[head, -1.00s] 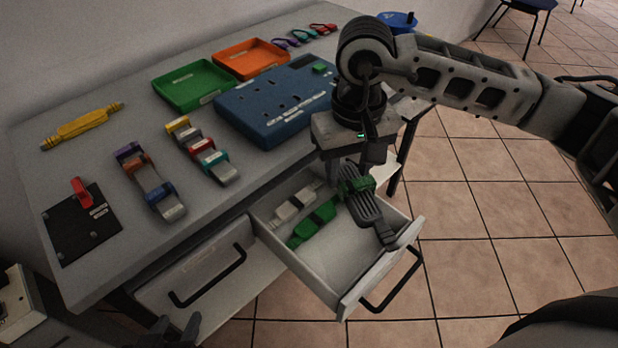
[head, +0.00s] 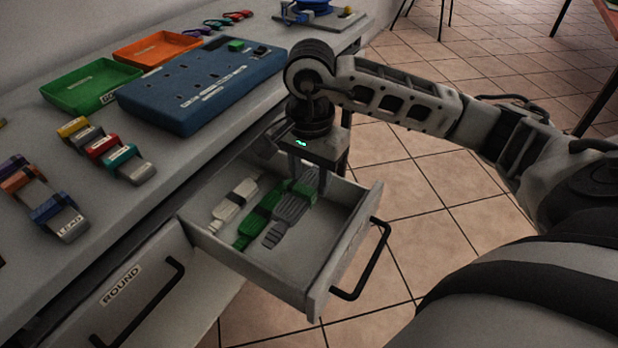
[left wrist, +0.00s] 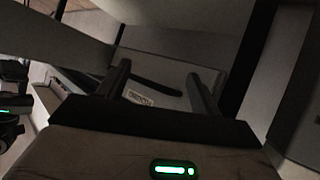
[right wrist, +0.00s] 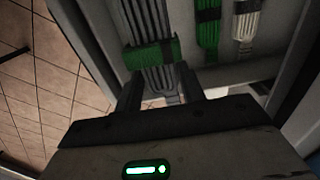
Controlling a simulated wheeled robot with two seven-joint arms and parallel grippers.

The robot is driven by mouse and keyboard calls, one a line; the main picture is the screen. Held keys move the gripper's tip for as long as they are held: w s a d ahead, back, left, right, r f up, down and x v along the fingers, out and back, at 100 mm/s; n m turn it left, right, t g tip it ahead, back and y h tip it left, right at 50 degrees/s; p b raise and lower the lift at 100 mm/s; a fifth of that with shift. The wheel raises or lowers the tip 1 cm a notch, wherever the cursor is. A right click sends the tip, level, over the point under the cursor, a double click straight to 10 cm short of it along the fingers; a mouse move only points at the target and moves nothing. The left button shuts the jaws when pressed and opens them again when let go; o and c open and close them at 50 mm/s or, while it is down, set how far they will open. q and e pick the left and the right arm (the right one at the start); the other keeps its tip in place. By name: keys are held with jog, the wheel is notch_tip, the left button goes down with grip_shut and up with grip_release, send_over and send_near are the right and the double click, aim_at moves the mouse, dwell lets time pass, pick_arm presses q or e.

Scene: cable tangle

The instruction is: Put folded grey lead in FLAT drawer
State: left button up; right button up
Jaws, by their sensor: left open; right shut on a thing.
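The folded grey lead (head: 286,216) with a green band (right wrist: 151,55) is inside the open drawer (head: 345,252), beside a green lead (head: 258,218) and a white lead (head: 234,203). My right gripper (head: 306,172) reaches down into the drawer and is shut on the grey lead; its fingers also show in the right wrist view (right wrist: 160,88). I cannot tell whether the lead rests on the drawer floor. The open drawer's label is not readable. My left gripper (left wrist: 158,82) is open and empty in the left wrist view, out of the head view.
A drawer labelled ROUND (head: 122,285) is left of the open one. On the tabletop are a blue socket block (head: 200,90), a green tray (head: 92,86), an orange tray (head: 155,48) and several banded leads (head: 125,160). The drawer's front part is clear.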

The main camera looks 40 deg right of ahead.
jog(key=b, duration=0.5)
send_over(309, 226)
notch_tip(309, 226, down, 8)
jog(key=shift+f, duration=0.1)
jog(key=shift+f+b, duration=0.4)
jog(key=shift+f, duration=0.25)
jog(key=shift+f+b, duration=0.4)
pick_arm(q)
notch_tip(309, 226, down, 7)
jog(key=w+d+h, duration=0.1)
jog(key=d, duration=0.1)
jog(key=shift+d+g, duration=0.35)
jog(key=shift+g, duration=0.05)
jog(key=shift+w+a+f, duration=0.15)
jog(key=shift+f, duration=0.2)
jog(key=shift+w, duration=0.1)
jog(key=shift+f+b, duration=0.25)
jog(key=shift+b, duration=0.25)
pick_arm(e)
jog(key=shift+f, duration=0.25)
jog(key=shift+f, duration=0.2)
